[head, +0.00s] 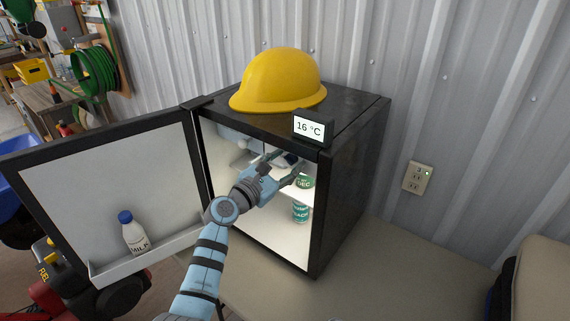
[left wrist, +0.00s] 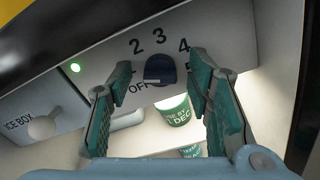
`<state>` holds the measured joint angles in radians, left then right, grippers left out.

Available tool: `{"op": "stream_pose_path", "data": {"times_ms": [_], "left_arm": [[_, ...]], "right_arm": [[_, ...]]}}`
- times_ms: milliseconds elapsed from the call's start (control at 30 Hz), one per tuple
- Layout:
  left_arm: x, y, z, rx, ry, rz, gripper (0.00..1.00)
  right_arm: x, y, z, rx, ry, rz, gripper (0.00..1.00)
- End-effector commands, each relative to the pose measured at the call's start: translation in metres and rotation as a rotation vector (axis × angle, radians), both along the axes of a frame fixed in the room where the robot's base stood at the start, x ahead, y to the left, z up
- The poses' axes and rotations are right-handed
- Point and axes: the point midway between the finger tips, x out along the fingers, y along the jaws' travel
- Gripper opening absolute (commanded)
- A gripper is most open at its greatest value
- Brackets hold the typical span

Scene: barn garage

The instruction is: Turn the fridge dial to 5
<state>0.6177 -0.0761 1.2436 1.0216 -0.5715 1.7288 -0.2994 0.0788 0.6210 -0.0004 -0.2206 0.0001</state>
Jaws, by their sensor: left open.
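The fridge (head: 350,170) is a small black box with its door (head: 110,185) swung open to the left. In the left wrist view the dial is a dark blue knob (left wrist: 160,69) on a grey panel (left wrist: 220,35). The marks OFF, 2, 3 and 4 show around it; the 1 and 5 are largely hidden by my fingers. I cannot tell surely which mark it points at. My left gripper (head: 284,163) is inside the fridge, open, with its teal fingers (left wrist: 160,85) on either side of the knob, apparently not touching it. My right gripper is out of view.
A display (head: 312,127) reading 16 °C and a yellow hard hat (head: 278,80) sit on the fridge. Green-labelled cups (head: 302,211) stand inside, below my gripper. A milk bottle (head: 133,233) stands in the door shelf.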

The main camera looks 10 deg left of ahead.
Motion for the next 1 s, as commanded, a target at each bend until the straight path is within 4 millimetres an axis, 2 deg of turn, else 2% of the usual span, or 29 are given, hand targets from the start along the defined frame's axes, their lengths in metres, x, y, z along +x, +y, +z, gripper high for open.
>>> {"op": "stream_pose_path", "data": {"times_ms": [67, 333, 1000], "left_arm": [[-0.0001, 0.0002, 0.0003, 0.000, 0.000, 0.000, 0.43], [-0.0003, 0.0007, 0.0000, 0.000, 0.001, 0.000, 0.00], [-0.0006, 0.0011, -0.0016, 0.013, -0.003, 0.002, 0.00]], "right_arm": [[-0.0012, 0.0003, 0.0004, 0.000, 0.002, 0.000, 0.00], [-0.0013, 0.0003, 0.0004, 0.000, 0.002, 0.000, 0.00], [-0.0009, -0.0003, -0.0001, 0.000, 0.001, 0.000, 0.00]]}}
